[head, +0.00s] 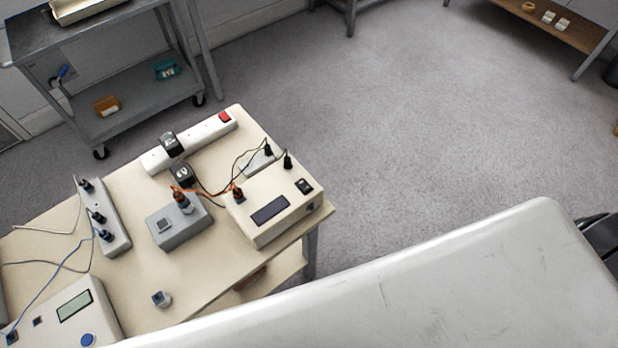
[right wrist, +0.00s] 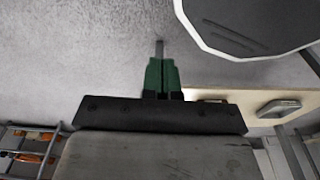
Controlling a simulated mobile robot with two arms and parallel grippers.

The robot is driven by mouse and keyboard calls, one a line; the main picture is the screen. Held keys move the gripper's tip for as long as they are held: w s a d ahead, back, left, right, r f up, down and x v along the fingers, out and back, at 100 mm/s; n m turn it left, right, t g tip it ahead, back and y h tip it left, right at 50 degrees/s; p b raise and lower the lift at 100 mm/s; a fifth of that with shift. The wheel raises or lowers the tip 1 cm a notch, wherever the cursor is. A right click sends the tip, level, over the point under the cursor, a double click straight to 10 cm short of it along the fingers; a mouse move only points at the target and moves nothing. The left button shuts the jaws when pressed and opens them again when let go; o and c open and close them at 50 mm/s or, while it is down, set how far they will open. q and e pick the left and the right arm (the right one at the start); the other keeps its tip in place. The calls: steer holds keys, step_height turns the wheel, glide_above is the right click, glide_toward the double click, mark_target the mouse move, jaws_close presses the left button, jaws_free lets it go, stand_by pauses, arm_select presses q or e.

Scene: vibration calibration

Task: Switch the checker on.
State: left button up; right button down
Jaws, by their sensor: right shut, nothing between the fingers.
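A cream box (head: 275,203) with a dark display and a black rocker switch (head: 304,186) stands at the right end of the beige table in the head view; it looks like the checker. I cannot tell the switch's position. An orange cable and black cables run to the box. Another cream box (head: 75,306) with a pale display and a blue button is at the lower left. My right gripper (right wrist: 161,62) shows only in the right wrist view, its green fingers shut and empty, with grey floor behind. My left gripper is in neither view.
A grey box (head: 178,226), a white power strip (head: 212,131) with a red switch, a grey socket strip (head: 104,218) and a small grey block (head: 161,299) are on the table (head: 130,270). A grey cart (head: 130,120) stands behind. Open floor lies to the right.

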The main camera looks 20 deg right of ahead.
steer(key=w+a+r, duration=0.2)
steer(key=w+r, duration=0.6)
steer(key=w, duration=0.4)
step_height(320, 180, up, 35)
steer(key=n+g+y, duration=0.1)
steer(key=n+y, duration=0.2)
steer(key=n, duration=1.2)
glide_above(306, 189)
steer(key=s, duration=0.3)
steer(key=w+d+r+n+g, duration=0.2)
steer(key=w+d+r+n, duration=0.1)
steer(key=w+r+n, duration=0.1)
step_height(306, 189, up, 2)
steer(key=shift+w+b, duration=0.4)
steer(key=shift+w, duration=0.2)
steer(key=x, duration=0.4)
steer(key=p+x, duration=0.1)
steer(key=x, duration=0.3)
steer(key=d+p+x, duration=0.1)
steer(key=x, duration=0.4)
steer(key=shift+d+f, duration=0.1)
steer(key=shift+d, duration=0.05)
steer(key=shift+f, duration=0.5)
